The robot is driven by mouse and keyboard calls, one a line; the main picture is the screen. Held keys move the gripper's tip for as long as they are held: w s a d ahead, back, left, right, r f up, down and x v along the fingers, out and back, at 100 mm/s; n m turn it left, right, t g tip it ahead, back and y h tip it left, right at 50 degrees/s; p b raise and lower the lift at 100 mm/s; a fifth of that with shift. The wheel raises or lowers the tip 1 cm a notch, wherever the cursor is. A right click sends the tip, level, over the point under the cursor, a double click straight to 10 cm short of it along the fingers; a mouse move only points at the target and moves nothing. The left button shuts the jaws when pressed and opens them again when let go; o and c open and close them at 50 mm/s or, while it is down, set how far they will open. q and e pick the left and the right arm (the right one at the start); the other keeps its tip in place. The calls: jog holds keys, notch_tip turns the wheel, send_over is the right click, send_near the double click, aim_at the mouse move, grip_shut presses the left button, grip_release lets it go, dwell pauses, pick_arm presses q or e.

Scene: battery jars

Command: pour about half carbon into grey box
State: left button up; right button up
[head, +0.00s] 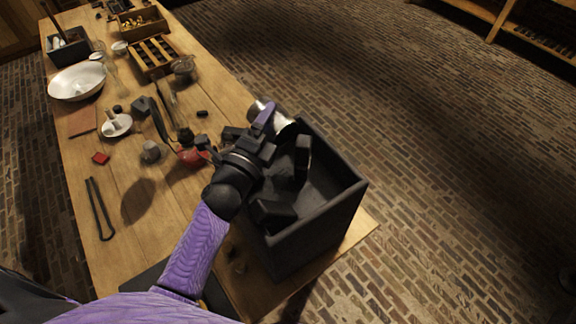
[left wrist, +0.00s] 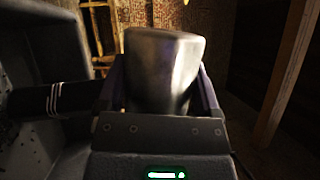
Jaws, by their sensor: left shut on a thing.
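The grey box (head: 322,234) stands open at the near right end of the bench, with several dark blocks or cylinders (head: 303,157) inside. My left gripper (head: 266,122) is at the box's far left rim, shut on a shiny metal cup (head: 281,121). In the left wrist view the metal cup (left wrist: 165,72) sits between the fingers. Its contents are hidden, so I cannot see any carbon in it. The box wall (left wrist: 35,40) and a black cylinder with pale stripes (left wrist: 52,98) show at left there. My right gripper is out of view.
Left of the box, the wooden bench holds a red thing (head: 193,156), a small grey cup (head: 150,151), a white dish (head: 117,126) and black tongs (head: 100,208). A white bowl (head: 77,82) and wooden trays (head: 153,56) are farther back. Brick floor lies right of the bench.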

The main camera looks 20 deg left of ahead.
pick_arm(q)
jog(key=shift+s+d+r+m+t+h+b, duration=0.1)
jog(key=shift+d+r+m+t+h+b, duration=0.15)
jog(key=shift+m+b, duration=0.35)
jog(key=shift+s+d+r+m+t+h+b, duration=0.1)
jog(key=shift+m+h+b, duration=0.25)
jog(key=shift+m+b, duration=0.25)
dwell(2.2)
